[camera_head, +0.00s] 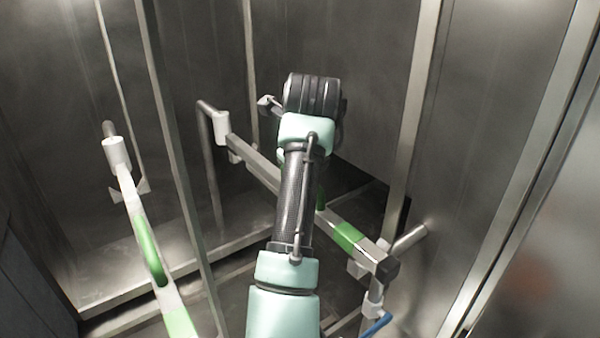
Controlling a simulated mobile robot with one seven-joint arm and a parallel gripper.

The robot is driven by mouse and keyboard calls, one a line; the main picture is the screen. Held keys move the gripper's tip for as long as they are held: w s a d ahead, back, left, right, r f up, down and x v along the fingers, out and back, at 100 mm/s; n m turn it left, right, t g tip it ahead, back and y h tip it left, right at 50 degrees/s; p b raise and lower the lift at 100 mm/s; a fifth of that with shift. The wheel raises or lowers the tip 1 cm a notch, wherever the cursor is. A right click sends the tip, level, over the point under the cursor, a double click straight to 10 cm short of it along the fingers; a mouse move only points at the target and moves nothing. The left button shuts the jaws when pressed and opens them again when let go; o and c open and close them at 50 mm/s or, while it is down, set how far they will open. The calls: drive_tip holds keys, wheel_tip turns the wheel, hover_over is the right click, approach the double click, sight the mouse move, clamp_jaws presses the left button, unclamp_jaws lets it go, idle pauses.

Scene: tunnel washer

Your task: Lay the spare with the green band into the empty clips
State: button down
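Two pale bars with green bands show. The middle bar (255,160) slopes from upper left to lower right. I cannot tell which is the spare. My arm crosses in front of the middle bar and hides part of it. My gripper is hidden behind the arm. I cannot make out empty clips.
Steel walls and upright posts (168,130) close in on both sides. A short pipe stub (410,238) sticks out right of the middle bar. A low metal ledge (130,305) crosses the lower left.

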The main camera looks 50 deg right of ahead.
idle(0.3)
drive_tip(key=c, duration=0.7)
unclamp_jaws()
drive_tip(key=shift+f, duration=0.1)
drive_tip(key=p+v, duration=0.1)
drive_tip(key=v, duration=1.2)
drive_tip(key=shift+s, duration=0.1)
